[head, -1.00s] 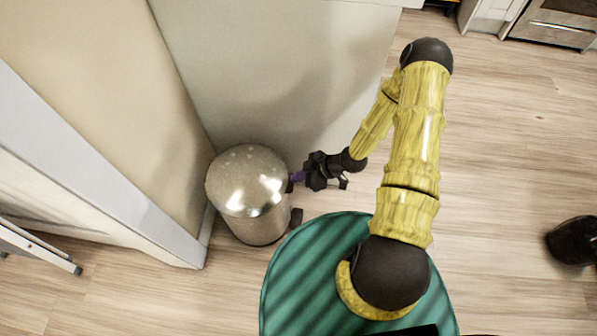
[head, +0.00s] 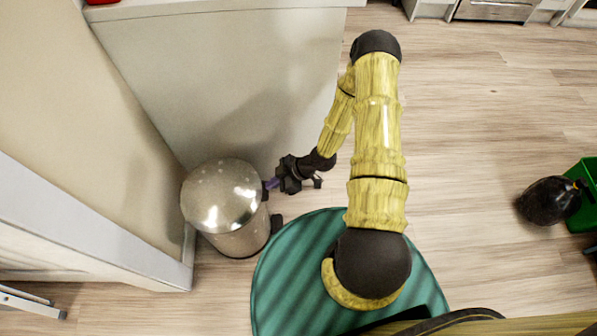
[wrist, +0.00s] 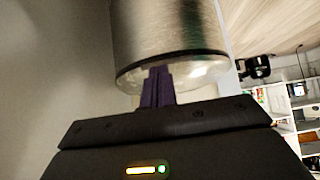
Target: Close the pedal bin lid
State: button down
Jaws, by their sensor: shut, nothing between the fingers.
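The pedal bin (head: 240,240) is a shiny metal cylinder standing on the floor in the corner. Its domed lid (head: 220,192) lies down over the top and looks closed. A dark pedal part (head: 277,222) sticks out low on its right. My gripper (head: 269,184) is at the right side of the lid's rim, its purple fingers shut with nothing between them. In the wrist view the fingers (wrist: 158,88) overlap the bin's rim and lid (wrist: 195,75); I cannot tell if they touch it. The bin's far side is hidden.
A pale cabinet side (head: 230,80) stands behind the bin, and a wall end (head: 100,240) is close on its left. A dark bag-like object (head: 550,200) and a green container (head: 586,190) are at the far right. Wood floor (head: 480,140) is open on the right.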

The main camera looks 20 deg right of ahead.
jog(key=s+d+r+p, duration=0.2)
jog(key=d+r, duration=0.3)
jog(key=d, duration=0.4)
jog(key=shift+s+d+r+p, duration=0.15)
jog(key=shift+d+r+p, duration=0.05)
jog(key=shift+p, duration=0.5)
jog(key=shift+r, duration=0.1)
